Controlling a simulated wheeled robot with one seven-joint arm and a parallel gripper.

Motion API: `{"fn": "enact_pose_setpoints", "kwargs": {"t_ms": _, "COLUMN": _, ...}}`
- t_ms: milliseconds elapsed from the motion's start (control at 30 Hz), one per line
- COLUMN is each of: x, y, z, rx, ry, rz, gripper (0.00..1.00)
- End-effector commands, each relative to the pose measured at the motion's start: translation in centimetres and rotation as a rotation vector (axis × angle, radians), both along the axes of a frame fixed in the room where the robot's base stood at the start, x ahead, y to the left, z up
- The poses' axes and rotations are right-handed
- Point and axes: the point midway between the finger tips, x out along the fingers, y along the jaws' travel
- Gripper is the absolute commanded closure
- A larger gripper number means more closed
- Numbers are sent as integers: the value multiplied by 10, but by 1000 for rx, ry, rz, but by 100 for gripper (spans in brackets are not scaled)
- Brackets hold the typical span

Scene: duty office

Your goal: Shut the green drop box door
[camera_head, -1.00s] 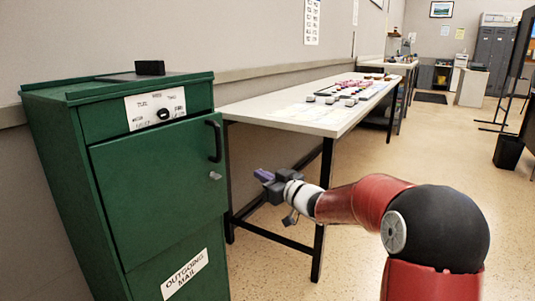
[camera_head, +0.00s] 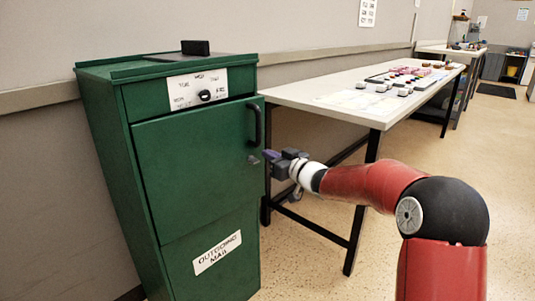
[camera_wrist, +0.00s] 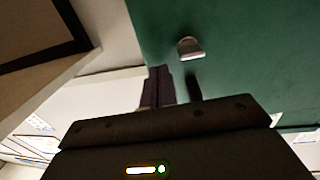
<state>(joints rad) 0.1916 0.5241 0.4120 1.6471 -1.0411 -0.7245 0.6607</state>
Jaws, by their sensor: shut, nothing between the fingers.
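The green drop box (camera_head: 100,150) stands at the left in the head view. Its door (camera_head: 195,165) has a black handle (camera_head: 254,125) and a silver latch knob (camera_head: 254,160) near its right edge. That edge sticks out slightly past the box's side, so the door looks a little ajar. My gripper (camera_head: 270,155) is shut and empty, just right of the door's edge at knob height. In the wrist view, the closed fingers (camera_wrist: 157,88) are below the knob (camera_wrist: 190,47) and close to the green door (camera_wrist: 240,50). I cannot tell whether they touch it.
A long white table (camera_head: 345,100) with small items stands against the wall, right of the box. Its black leg (camera_head: 360,220) is behind my arm. A small black block (camera_head: 195,47) lies on top of the box. The floor (camera_head: 510,200) at the right is clear.

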Motion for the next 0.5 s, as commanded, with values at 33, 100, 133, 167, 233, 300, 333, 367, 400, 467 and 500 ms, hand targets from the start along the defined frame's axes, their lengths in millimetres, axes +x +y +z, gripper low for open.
{"fn": "enact_pose_setpoints", "kwargs": {"t_ms": 33, "x": 4, "y": 4, "z": 0, "rx": 1, "ry": 1, "rz": 1, "gripper": 100}}
{"fn": "enact_pose_setpoints", "kwargs": {"t_ms": 100, "x": 8, "y": 8, "z": 0, "rx": 0, "ry": 0, "rz": 1, "gripper": 100}}
{"fn": "enact_pose_setpoints", "kwargs": {"t_ms": 133, "x": 9, "y": 9, "z": 0, "rx": 0, "ry": 0, "rz": 0, "gripper": 100}}
{"fn": "enact_pose_setpoints", "kwargs": {"t_ms": 167, "x": 10, "y": 10, "z": 0, "rx": 1, "ry": -1, "rz": 0, "gripper": 100}}
{"fn": "enact_pose_setpoints", "kwargs": {"t_ms": 233, "x": 11, "y": 11, "z": 0, "rx": 0, "ry": 0, "rz": 0, "gripper": 100}}
{"fn": "enact_pose_setpoints", "kwargs": {"t_ms": 300, "x": 12, "y": 11, "z": 0, "rx": 0, "ry": 0, "rz": -1, "gripper": 100}}
{"fn": "enact_pose_setpoints", "kwargs": {"t_ms": 333, "x": 12, "y": 11, "z": 0, "rx": 0, "ry": 0, "rz": -1, "gripper": 100}}
{"fn": "enact_pose_setpoints", "kwargs": {"t_ms": 367, "x": 12, "y": 11, "z": 0, "rx": 0, "ry": 0, "rz": -1, "gripper": 100}}
{"fn": "enact_pose_setpoints", "kwargs": {"t_ms": 400, "x": 12, "y": 11, "z": 0, "rx": 0, "ry": 0, "rz": -1, "gripper": 100}}
{"fn": "enact_pose_setpoints", "kwargs": {"t_ms": 467, "x": 12, "y": 11, "z": 0, "rx": 0, "ry": 0, "rz": -1, "gripper": 100}}
{"fn": "enact_pose_setpoints", "kwargs": {"t_ms": 500, "x": 12, "y": 11, "z": 0, "rx": 0, "ry": 0, "rz": -1, "gripper": 100}}
